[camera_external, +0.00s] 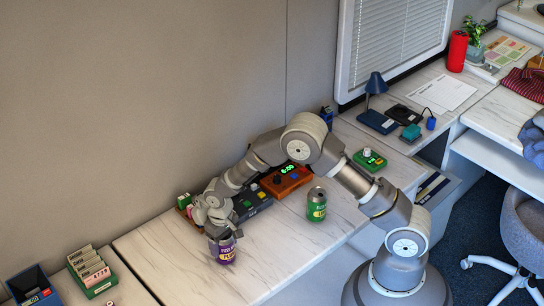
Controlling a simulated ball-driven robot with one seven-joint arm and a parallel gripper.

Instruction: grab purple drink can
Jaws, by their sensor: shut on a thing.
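The purple drink can (225,252) stands at the left part of the white marbled counter, near its front. The fingers hide the can's top. I cannot tell whether the can's bottom touches the counter.
A green drink can (316,206) stands upright to the right, near the base of my arm. A dark device (251,203) and an orange box (286,181) sit behind. Card holder (90,269) is at the left. The counter (270,257) right of the purple can is clear.

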